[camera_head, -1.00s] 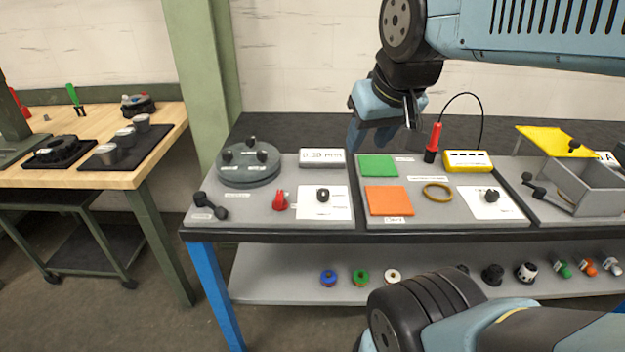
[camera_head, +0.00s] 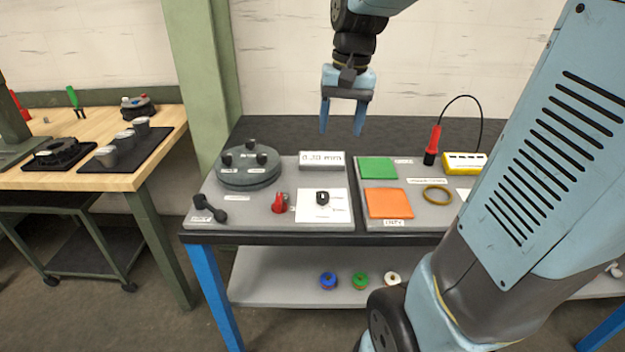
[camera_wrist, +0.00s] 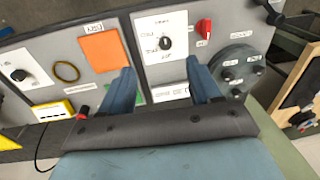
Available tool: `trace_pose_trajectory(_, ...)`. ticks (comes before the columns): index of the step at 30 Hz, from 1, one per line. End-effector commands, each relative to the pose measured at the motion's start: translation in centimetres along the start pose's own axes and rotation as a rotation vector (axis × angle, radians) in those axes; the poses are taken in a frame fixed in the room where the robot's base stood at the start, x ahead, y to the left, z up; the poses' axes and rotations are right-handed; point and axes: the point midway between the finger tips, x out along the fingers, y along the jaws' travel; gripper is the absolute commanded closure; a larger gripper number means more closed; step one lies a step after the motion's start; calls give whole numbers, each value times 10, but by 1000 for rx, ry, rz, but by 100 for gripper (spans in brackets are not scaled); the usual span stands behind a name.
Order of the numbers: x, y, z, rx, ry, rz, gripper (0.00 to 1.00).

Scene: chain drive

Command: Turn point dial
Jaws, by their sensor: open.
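A black dial knob (camera_head: 322,197) sits on a white card (camera_head: 335,209) on the left grey panel. It also shows in the wrist view (camera_wrist: 165,43), with small print around it that I cannot read surely. A second black knob (camera_wrist: 18,75) on another white card is at the wrist view's left edge; my arm hides it in the head view. I cannot tell for sure which is the point dial. My gripper (camera_head: 341,128) is open and empty, pointing down above the back of the bench. In the wrist view its fingertips (camera_wrist: 160,66) lie either side of and below the first knob.
A red knob (camera_head: 280,202) sits just left of the card. A grey round unit (camera_head: 249,168) with several black knobs and a display box (camera_head: 322,160) stand behind. Orange (camera_head: 388,203) and green (camera_head: 377,168) squares lie right. A red-handled probe (camera_head: 433,146) stands upright with a cable.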

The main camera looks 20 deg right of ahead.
Motion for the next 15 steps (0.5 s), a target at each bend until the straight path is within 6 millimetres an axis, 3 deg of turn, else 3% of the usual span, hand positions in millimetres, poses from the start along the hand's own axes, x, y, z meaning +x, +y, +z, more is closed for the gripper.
trace_pose_trajectory(6,30,-3,-45,107,-149,9,37)
trace_pose_trajectory(15,78,-3,-96,242,-332,30,37)
